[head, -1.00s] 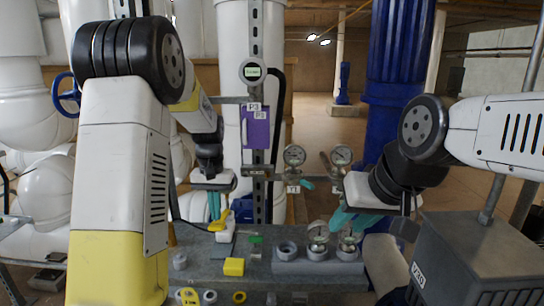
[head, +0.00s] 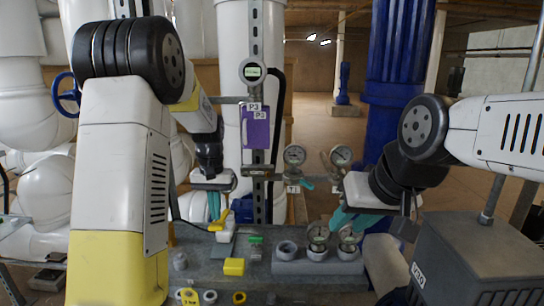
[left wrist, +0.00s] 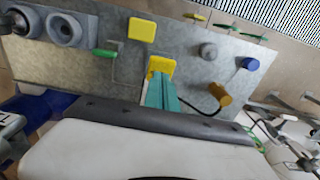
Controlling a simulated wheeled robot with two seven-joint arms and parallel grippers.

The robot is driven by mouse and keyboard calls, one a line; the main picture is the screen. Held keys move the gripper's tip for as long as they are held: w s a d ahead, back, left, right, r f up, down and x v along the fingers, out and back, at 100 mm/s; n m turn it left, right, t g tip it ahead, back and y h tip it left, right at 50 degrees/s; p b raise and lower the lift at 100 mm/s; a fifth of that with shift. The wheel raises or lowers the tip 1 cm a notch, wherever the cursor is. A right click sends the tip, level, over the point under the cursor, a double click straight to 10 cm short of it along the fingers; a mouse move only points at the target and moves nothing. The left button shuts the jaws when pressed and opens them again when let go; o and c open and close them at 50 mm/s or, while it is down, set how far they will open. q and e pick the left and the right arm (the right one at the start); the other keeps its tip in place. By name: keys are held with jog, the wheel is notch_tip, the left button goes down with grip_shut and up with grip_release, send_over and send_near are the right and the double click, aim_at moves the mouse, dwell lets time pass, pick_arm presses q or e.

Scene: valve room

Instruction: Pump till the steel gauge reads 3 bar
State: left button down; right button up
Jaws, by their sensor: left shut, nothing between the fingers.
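My left gripper (head: 215,212) is shut and empty, its teal fingers pointing down at a yellow lever (head: 223,217) on the bench. In the left wrist view the fingertips (left wrist: 160,82) lie against or just over a yellow piece (left wrist: 162,66); I cannot tell if they touch. My right gripper (head: 344,218) is at the gauges standing in a grey holder (head: 290,267); its jaw opening is unclear. Two round dial gauges, a left one (head: 294,155) and a right one (head: 340,156), sit on the pipework behind. Their needles are too small to read, and I cannot tell which gauge is steel.
The bench carries a yellow block (head: 234,267) and a green-handled part (head: 255,240). A purple panel (head: 256,127) hangs on the post below a small display (head: 252,71). A grey box (head: 475,258) stands at the right. A blue column (head: 395,85) rises behind.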

pick_arm(q)
jog(key=shift+f, duration=0.2)
jog(key=shift+f, duration=1.3)
jog(key=shift+r, duration=2.55)
